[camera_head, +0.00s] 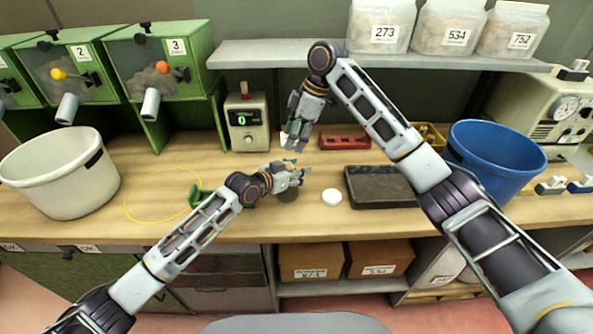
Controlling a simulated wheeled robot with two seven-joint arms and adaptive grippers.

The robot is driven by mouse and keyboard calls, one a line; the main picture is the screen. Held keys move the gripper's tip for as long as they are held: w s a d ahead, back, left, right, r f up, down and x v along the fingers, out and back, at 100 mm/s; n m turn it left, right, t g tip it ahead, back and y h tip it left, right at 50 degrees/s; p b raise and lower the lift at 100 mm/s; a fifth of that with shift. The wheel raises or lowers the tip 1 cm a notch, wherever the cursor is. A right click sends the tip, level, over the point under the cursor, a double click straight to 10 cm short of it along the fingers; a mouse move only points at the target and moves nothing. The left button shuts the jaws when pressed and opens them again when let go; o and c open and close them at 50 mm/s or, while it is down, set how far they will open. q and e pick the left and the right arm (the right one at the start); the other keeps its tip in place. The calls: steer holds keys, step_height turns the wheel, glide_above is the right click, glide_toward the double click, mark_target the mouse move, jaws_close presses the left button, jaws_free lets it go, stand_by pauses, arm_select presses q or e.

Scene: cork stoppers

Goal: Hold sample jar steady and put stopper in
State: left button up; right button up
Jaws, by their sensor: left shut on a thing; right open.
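My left gripper (294,177) is low over the middle of the bench, shut on a small grey-green thing (288,195) that looks like the sample jar. The gripper hides most of it, so its mouth and tilt cannot be made out. My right gripper (297,140) is open and points down, behind and above the left one, just right of the digital device. I see no stopper between its fingers. No stopper can be told for sure in this view.
A white disc (332,196) lies right of the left gripper, near a dark tray (384,203). Behind are a red block (345,142), a yellow bin (430,132) and a digital device (247,122). A white tub (62,185) and blue bucket (497,150) flank the bench.

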arm_select(q)
steer(key=o, duration=1.1)
steer(key=shift+s+f, duration=0.25)
steer(key=shift+f, duration=0.45)
steer(key=o, duration=0.3)
steer(key=shift+w+r, duration=0.1)
steer(key=shift+w, duration=0.05)
steer(key=shift+r, duration=0.2)
steer(key=shift+r, duration=0.1)
steer(key=v, duration=1.2)
